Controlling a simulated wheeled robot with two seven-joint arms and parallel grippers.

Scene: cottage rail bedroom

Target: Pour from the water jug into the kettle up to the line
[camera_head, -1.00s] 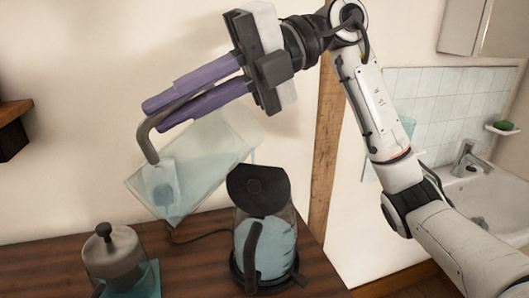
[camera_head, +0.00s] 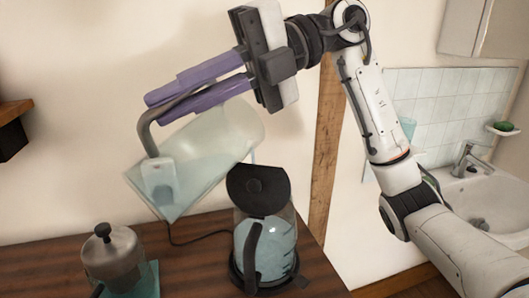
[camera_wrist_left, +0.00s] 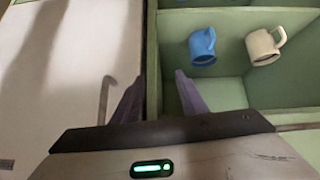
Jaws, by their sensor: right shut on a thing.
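The water jug (camera_head: 215,145), clear with pale blue water, is tilted in the air at upper left of the kettle, its wide end toward the right. My right gripper (camera_head: 165,100), with purple fingers, is shut on the jug's grey handle. A thin pale line runs down from the jug's right end toward the kettle top; it looks like a stream. The glass kettle (camera_head: 282,240) stands upright on the wooden top with blue water inside and marks on its side. Its black lid part shows on top. My left gripper (camera_wrist_left: 158,95) is open and empty in the left wrist view.
A lidded grey pot (camera_head: 112,258) stands on the wooden top (camera_head: 195,255) at left. A cord runs behind the kettle. A sink (camera_head: 490,205) is at right. The left wrist view shows a blue mug (camera_wrist_left: 203,46) and a cream mug (camera_wrist_left: 264,46) in green compartments.

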